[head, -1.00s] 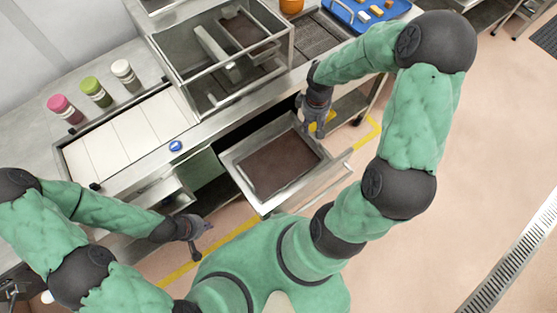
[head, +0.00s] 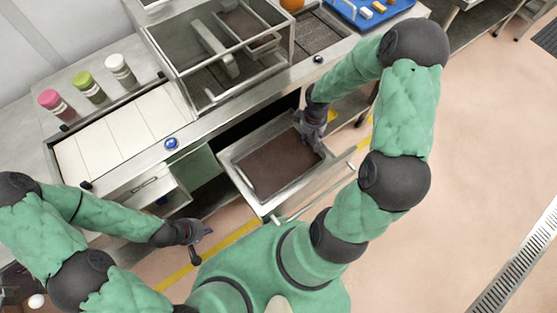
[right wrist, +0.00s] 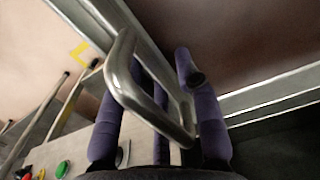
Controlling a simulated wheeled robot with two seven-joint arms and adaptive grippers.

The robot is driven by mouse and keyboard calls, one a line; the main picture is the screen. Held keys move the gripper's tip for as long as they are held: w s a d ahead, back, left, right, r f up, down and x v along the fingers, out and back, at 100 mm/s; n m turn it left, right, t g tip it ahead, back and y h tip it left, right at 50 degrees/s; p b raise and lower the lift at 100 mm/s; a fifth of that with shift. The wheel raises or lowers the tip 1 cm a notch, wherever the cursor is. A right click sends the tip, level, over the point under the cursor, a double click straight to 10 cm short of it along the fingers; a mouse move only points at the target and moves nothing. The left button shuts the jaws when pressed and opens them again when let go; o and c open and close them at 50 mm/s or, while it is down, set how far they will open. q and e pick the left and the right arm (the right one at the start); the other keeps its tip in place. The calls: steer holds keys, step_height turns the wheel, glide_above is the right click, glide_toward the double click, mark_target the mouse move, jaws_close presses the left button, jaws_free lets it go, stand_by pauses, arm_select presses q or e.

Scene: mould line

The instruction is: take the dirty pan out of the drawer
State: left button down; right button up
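The dirty pan (head: 275,165), steel with a brown coated inside, lies in the pulled-out drawer (head: 272,207). My right gripper (head: 314,142) is at the pan's far right end. In the right wrist view its fingers (right wrist: 155,105) are apart on either side of a steel loop handle (right wrist: 122,75). One finger is over the brown pan surface (right wrist: 245,35). Whether the fingers touch the handle I cannot tell. My left gripper (head: 203,238) is away from the pan, low at the left by the counter front; its finger gap is too small to read.
A glass-sided steel case (head: 215,60) stands on the counter behind the drawer. Pink-, green- and white-topped jars (head: 88,86) stand at the back left. A smaller open drawer (head: 155,188) is left of the pan drawer. The floor at right (head: 485,170) is clear.

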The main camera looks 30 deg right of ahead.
jaws_close()
steer(key=shift+r, duration=0.15)
